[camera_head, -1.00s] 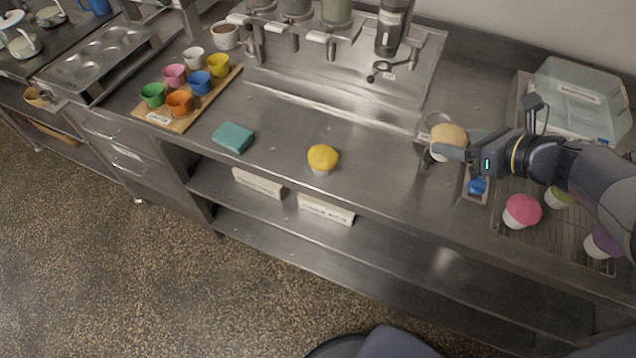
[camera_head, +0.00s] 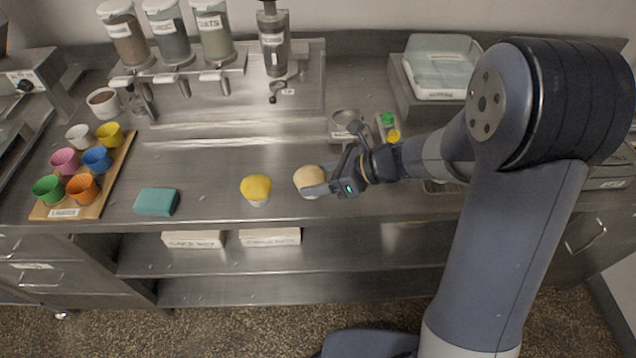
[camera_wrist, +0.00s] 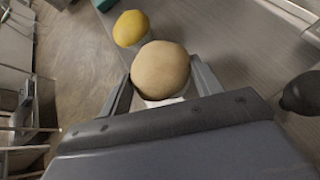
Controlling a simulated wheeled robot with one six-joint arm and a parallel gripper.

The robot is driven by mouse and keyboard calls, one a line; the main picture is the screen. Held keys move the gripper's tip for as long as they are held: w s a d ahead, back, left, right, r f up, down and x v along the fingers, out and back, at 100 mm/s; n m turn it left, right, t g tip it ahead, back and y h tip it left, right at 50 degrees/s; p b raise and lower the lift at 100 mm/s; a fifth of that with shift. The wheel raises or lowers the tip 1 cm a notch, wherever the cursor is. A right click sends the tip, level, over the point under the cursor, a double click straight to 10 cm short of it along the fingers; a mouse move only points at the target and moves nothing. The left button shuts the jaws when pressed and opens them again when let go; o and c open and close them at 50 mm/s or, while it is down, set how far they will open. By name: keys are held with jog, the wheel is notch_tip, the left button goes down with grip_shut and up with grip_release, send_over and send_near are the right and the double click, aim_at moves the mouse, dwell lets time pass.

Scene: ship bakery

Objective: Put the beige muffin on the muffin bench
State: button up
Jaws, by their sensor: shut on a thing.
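The beige muffin (camera_head: 309,179) with a pale wrapper is held in my gripper (camera_head: 318,188), just right of the yellow muffin (camera_head: 256,189) on the steel counter. In the wrist view, the beige muffin (camera_wrist: 160,70) sits between the two fingers of my gripper (camera_wrist: 163,85), and the yellow muffin (camera_wrist: 131,28) is just beyond it. The gripper is shut on the beige muffin. I cannot tell whether its base touches the counter. No label naming a muffin bench is readable; the steel counter (camera_head: 215,205) carries the yellow muffin.
A teal folded cloth (camera_head: 157,202) lies left of the yellow muffin. A wooden board (camera_head: 92,209) with several coloured cups stands further left. Dispensers (camera_head: 172,40) line the back. A clear bin (camera_head: 442,62) stands at back right. White boxes (camera_head: 270,237) sit on the shelf below.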

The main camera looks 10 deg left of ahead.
jog(key=shift+f, duration=1.05)
jog(key=shift+f, duration=0.2)
jog(key=o, duration=0.8)
jog(key=shift+r, duration=0.1)
jog(key=shift+c, duration=0.2)
jog(key=shift+r, duration=0.1)
jog(key=shift+d+r, duration=0.2)
jog(key=v, duration=1.1)
jog(key=shift+d+b, duration=0.25)
jog(key=shift+b, duration=0.2)
jog(key=shift+r, duration=0.15)
